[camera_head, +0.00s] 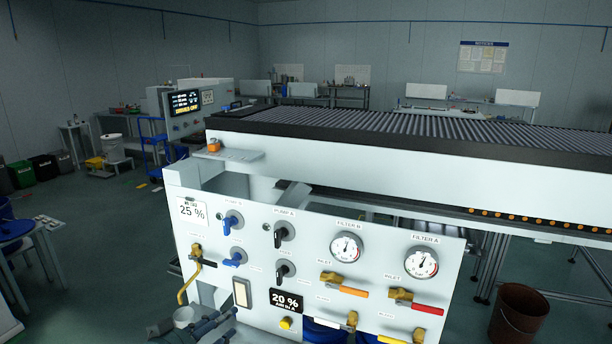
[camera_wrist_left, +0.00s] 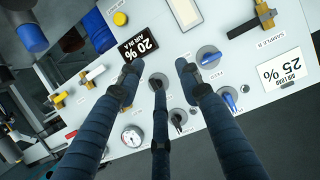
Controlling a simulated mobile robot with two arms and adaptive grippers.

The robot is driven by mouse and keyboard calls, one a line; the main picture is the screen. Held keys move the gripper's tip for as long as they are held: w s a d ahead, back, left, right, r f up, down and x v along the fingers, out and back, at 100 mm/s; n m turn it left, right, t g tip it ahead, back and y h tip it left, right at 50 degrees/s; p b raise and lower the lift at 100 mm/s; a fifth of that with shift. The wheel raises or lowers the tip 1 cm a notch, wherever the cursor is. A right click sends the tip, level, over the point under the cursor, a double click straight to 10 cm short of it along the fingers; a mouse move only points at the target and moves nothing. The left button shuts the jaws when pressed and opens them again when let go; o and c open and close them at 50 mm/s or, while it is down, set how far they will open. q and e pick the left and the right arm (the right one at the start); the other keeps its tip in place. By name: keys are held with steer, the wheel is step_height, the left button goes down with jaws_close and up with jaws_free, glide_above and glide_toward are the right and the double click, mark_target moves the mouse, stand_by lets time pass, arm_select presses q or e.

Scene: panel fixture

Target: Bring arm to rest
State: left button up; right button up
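My left gripper (camera_head: 215,324) shows at the bottom edge of the head view, dark blue, in front of the lower left of the white panel (camera_head: 335,230). In the left wrist view its dark fingers (camera_wrist_left: 159,76) are spread apart with nothing between them, so it is open and empty. The panel's knobs, a gauge (camera_wrist_left: 132,136) and valves lie beyond the fingers. I cannot tell the exact gap to the panel. My right gripper is not in view.
A roller conveyor (camera_head: 430,130) stands behind. A brown bin (camera_head: 518,314) stands at right. Floor at left is partly clear.

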arm_select(q)
steer(key=s+d+f+g+y, duration=0.2)
steer(key=s+d+f+g, duration=0.15)
steer(key=s+f, duration=1)
steer(key=s+a+f+n+g+y, duration=0.1)
steer(key=s+a+f+g, duration=0.15)
steer(key=s, duration=0.75)
steer(key=s+a+f+n+g+y, duration=0.15)
steer(key=s+g, duration=0.25)
steer(key=s, duration=0.6)
step_height(320, 180, down, 30)
steer(key=s+g+b, duration=0.1)
steer(key=s+b, duration=0.1)
steer(key=s+a+f+g+b, duration=0.1)
steer(key=s+a+f+b, duration=0.1)
steer(key=s+f, duration=1.4)
steer(key=shift+s+a+f+m, duration=0.25)
steer(key=shift+s+a+m, duration=0.1)
steer(key=shift+s+a, duration=0.1)
